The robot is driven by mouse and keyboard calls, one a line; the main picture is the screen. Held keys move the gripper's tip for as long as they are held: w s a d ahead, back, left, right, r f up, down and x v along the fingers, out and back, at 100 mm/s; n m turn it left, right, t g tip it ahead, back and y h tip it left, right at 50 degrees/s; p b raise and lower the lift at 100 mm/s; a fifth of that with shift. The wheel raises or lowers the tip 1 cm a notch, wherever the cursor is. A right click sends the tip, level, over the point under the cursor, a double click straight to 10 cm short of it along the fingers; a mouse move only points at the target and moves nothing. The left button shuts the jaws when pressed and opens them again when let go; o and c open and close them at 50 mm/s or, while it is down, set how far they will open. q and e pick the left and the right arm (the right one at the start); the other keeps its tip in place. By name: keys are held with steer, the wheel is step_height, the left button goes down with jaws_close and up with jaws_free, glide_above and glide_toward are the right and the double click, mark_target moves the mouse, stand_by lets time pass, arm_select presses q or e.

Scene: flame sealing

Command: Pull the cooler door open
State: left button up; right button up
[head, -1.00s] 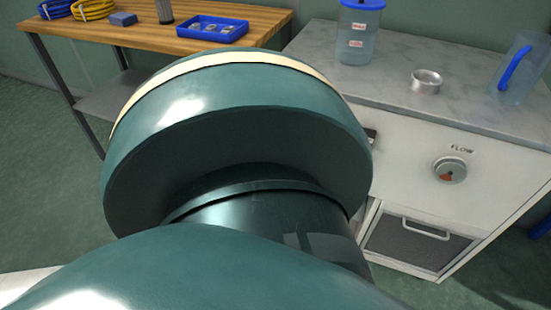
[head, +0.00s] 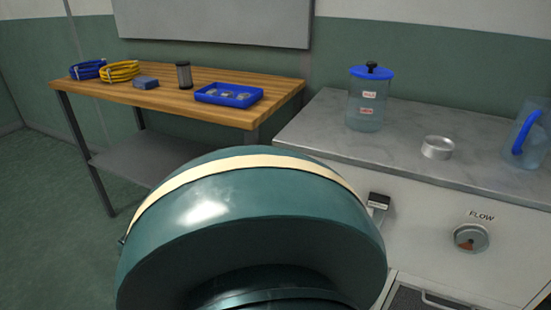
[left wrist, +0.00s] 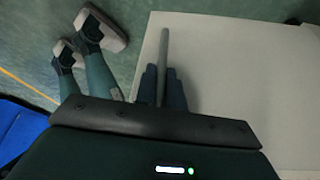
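In the left wrist view, a pale flat panel (left wrist: 240,75) fills the right side, with a grey upright bar (left wrist: 163,45) at its left edge; I take these for the cooler door and its handle. My left gripper (left wrist: 162,85) has its dark fingers close on both sides of the bar. In the head view, my large teal arm link hides the left gripper and the cooler. A dark-padded tip (head: 378,201), perhaps of a gripper, shows by the cabinet front.
A white cabinet (head: 425,215) with a FLOW dial (head: 470,238) stands at right. On its grey top (head: 330,125) are a blue-lidded jar (head: 366,105), a metal ring (head: 437,147) and a blue-handled jug (head: 530,135). A wooden table (head: 185,110) holds hoses and a blue tray (head: 228,94).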

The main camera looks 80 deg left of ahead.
arm_select(q)
steer(key=o, duration=0.5)
steer(key=shift+c, duration=0.2)
arm_select(e)
steer(key=shift+r, duration=0.1)
